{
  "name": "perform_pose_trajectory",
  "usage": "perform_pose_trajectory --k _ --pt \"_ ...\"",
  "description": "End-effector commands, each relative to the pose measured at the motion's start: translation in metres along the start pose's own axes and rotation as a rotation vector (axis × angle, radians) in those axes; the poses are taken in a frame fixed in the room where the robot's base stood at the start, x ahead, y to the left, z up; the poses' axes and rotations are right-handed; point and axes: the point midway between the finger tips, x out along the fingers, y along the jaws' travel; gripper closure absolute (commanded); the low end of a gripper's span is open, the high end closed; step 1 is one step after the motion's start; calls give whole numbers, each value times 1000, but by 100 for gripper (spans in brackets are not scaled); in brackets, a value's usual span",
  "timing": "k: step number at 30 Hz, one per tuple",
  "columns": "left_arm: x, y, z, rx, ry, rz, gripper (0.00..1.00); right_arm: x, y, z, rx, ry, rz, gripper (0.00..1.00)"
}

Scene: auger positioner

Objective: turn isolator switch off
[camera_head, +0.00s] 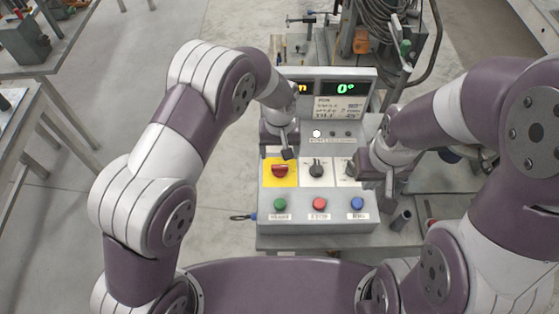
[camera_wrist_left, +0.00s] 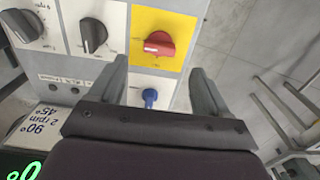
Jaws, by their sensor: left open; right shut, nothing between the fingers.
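The isolator switch (camera_head: 279,171) is a red rotary knob on a yellow plate at the left of the grey control box. In the left wrist view the red knob (camera_wrist_left: 159,44) lies beyond the fingertips, its handle pointing across the picture. My left gripper (camera_head: 287,152) is open just behind the yellow plate in the head view. In the left wrist view its fingers (camera_wrist_left: 160,78) are apart, with the red knob outside them. My right gripper (camera_head: 386,188) is shut and empty beside the box's right edge, near the right dial.
Two dark dials stand right of the switch, the middle one (camera_head: 316,171) fully visible. Green, red and blue buttons (camera_head: 319,204) line the front. A blue-headed key-like part (camera_wrist_left: 150,97) shows between my left fingers. A display (camera_head: 345,88) reads 0° at the back.

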Motion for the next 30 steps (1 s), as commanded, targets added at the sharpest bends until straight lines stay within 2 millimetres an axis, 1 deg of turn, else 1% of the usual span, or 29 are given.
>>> perform_pose_trajectory --k 1,3,6,9,13,20,21,23,24,25,26,30 --pt "9 0 1 0 -4 -2 23 -8 0 -1 0 0 0 100" --pt "26 0 0 1 -3 -1 23 -12 0 -2 0 0 0 100" --pt "46 0 0 1 -1 0 23 -16 0 -2 0 0 0 100" --pt "59 0 0 1 1 0 23 -19 0 -2 0 0 0 100" --pt "67 0 -1 1 2 1 23 -20 0 -2 0 0 0 100" --pt "69 0 -1 2 3 2 23 -19 0 -2 0 0 0 100" --pt "69 0 -1 2 3 2 30 -19 0 -2 0 0 0 100" --pt "69 0 -1 2 3 2 49 -19 0 -2 0 0 0 100" --pt "69 0 -1 2 3 2 62 -19 0 -2 0 0 0 100" --pt "69 0 -1 2 3 2 72 -19 0 -2 0 0 0 100" --pt "69 0 -1 2 3 2 79 -19 0 -2 0 0 0 100" --pt "68 0 -1 0 3 2 79 -19 0 -2 0 0 0 100"
